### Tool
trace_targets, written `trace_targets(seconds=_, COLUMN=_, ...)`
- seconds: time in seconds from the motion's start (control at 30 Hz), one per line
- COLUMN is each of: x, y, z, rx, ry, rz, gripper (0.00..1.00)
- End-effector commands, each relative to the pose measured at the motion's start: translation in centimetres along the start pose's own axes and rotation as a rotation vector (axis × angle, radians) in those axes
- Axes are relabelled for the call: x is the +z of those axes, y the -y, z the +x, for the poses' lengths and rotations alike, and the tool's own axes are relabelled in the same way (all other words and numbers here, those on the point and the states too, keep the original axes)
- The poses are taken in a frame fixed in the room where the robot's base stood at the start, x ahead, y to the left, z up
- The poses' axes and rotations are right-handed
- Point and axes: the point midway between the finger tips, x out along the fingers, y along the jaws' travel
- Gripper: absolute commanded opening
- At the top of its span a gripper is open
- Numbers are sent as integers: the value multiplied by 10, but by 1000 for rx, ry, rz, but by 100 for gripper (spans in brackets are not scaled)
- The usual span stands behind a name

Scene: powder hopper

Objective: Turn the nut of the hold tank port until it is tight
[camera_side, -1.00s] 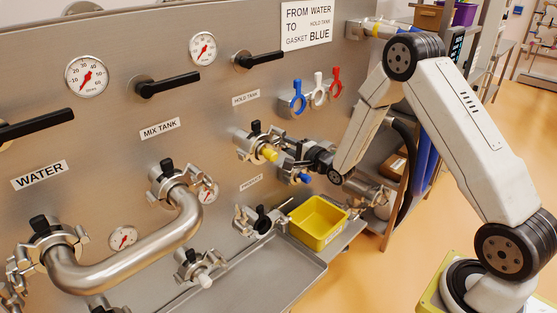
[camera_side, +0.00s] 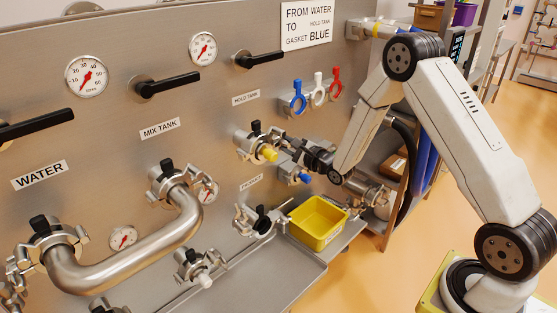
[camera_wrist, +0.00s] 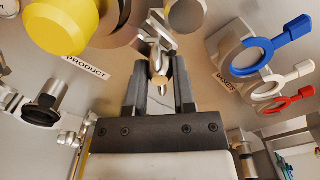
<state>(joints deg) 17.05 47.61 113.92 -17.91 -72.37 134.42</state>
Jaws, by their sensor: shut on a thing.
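The hold tank port (camera_side: 246,146) is on the steel panel under the HOLD TANK label, with a clamp around it and a yellow plug (camera_side: 268,153) at its front. In the wrist view the yellow plug (camera_wrist: 62,22) is large at top left. My gripper (camera_side: 294,150) is at the right side of this port. In the wrist view the fingers of my gripper (camera_wrist: 160,80) are close together, shut on the small metal nut (camera_wrist: 158,62) of the clamp. The fingers partly hide the nut, and I cannot tell how tight it is.
Blue (camera_side: 298,98), white (camera_side: 318,92) and red (camera_side: 336,84) gaskets hang on a holder above. A yellow bin (camera_side: 318,222) stands on the tray below. A bent pipe (camera_side: 140,262) is at lower left.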

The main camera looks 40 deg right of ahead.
Motion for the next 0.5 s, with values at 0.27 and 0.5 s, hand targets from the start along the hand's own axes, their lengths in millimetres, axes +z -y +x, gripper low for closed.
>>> trace_targets(seconds=0.27, x=0, y=0, z=0, rx=0, ry=-1, rz=28, gripper=0)
trace_targets(seconds=0.5, x=0, y=0, z=0, rx=-1, ry=-1, rz=188, gripper=0)
